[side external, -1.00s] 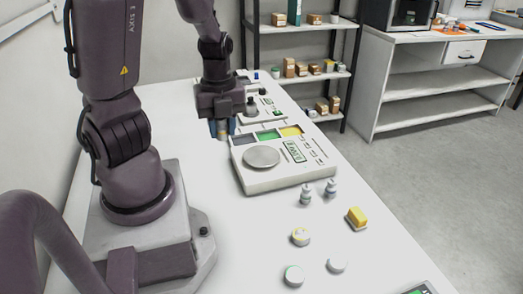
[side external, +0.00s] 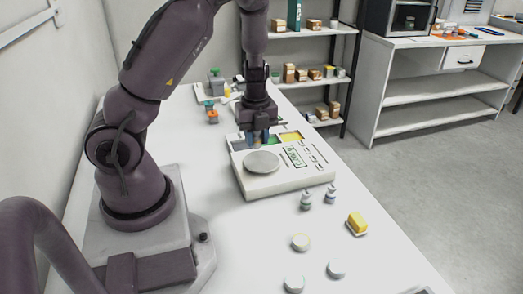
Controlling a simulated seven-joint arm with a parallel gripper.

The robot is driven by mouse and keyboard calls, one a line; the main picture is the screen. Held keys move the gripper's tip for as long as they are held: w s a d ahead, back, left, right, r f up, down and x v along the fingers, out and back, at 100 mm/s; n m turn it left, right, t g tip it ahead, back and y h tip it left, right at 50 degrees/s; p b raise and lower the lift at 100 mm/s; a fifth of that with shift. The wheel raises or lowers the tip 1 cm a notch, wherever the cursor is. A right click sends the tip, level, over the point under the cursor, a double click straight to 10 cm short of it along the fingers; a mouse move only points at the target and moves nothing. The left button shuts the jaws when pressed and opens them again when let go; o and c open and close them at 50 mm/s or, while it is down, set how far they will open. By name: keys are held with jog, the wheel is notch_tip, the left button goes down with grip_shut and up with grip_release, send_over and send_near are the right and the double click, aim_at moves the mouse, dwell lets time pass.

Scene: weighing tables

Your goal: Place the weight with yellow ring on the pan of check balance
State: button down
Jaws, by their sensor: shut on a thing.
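The white balance (side external: 250,184) stands in the middle of the table. Its round grey pan (side external: 262,163) is bare. My gripper (side external: 261,139) points down over the back part of this balance, behind the pan. Its bluish fingers are shut on a small tan-brown weight (side external: 261,141). The fingers hide most of it, and I cannot tell its ring colour. Whether it touches the balance is also unclear.
An orange-and-teal item (side external: 212,114) stands behind left. The table left of the balance is clear.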

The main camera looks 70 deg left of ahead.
aim_at(261, 161)
jog(key=shift+w+a+f, duration=0.3)
jog(key=shift+w+f, duration=0.1)
jog(key=shift+f, duration=0.2)
jog(key=shift+w+a+f, duration=0.25)
jog(key=shift+w+f, duration=0.1)
jog(key=shift+f, duration=0.2)
jog(key=shift+w+f, duration=0.15)
jog(key=shift+f, duration=1.45)
jog(key=shift+f, duration=0.2)
jog(key=c, duration=0.8)
grip_release()
jog(key=shift+c, duration=0.2)
jog(key=shift+r, duration=0.1)
